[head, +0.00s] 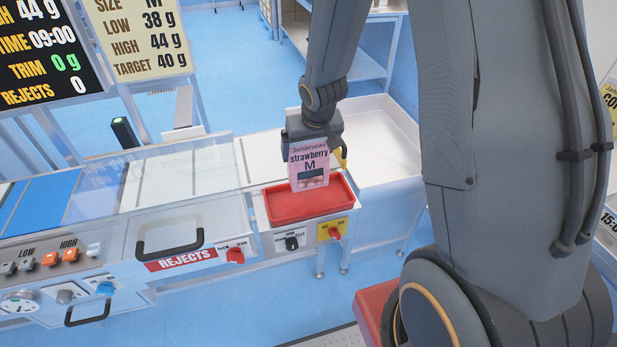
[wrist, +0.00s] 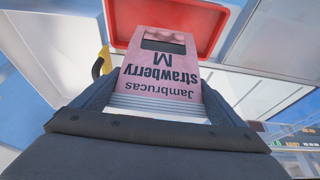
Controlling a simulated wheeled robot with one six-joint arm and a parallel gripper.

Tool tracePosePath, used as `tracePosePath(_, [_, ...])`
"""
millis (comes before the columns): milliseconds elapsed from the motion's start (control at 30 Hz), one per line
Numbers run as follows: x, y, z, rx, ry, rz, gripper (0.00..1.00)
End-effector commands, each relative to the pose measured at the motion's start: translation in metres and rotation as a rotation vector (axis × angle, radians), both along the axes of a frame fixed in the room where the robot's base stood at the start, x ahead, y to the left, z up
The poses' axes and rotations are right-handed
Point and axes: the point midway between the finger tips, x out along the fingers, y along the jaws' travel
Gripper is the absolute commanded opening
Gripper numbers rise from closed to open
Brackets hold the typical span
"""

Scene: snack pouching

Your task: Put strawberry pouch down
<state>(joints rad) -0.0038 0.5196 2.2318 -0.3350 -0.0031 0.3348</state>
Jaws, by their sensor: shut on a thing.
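The strawberry pouch (head: 309,165) is pink with a dark window and the words "Jambrucas strawberry M". My gripper (head: 314,132) is shut on its top edge, and the pouch hangs upright over the red tray (head: 318,210). In the wrist view the pouch (wrist: 160,75) sits between the two fingers (wrist: 158,105), its label upside down, with the red tray (wrist: 205,22) beyond its lower end. In the head view the pouch's bottom overlaps the tray's back part; I cannot tell whether it touches. The visible tray floor looks empty.
A white bin (head: 385,140) stands right of and behind the tray. The conveyor with a clear cover (head: 100,185) and the REJECTS drawer (head: 185,258) are to the left. A yellow switch plate (head: 336,229) sits just in front of the tray.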

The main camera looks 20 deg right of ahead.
Motion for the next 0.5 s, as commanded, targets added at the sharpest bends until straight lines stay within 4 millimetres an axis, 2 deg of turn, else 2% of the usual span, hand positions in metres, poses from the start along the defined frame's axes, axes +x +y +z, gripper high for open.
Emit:
tracePosePath(33, [0.001, 0.000, -0.011, 0.001, 0.000, 0.000, 0.59])
tracePosePath(200, [0.001, 0.000, -0.029, 0.000, 0.001, 0.000, 0.59])
tracePosePath(500, [0.000, -0.002, -0.040, 0.001, 0.000, -0.004, 0.59])
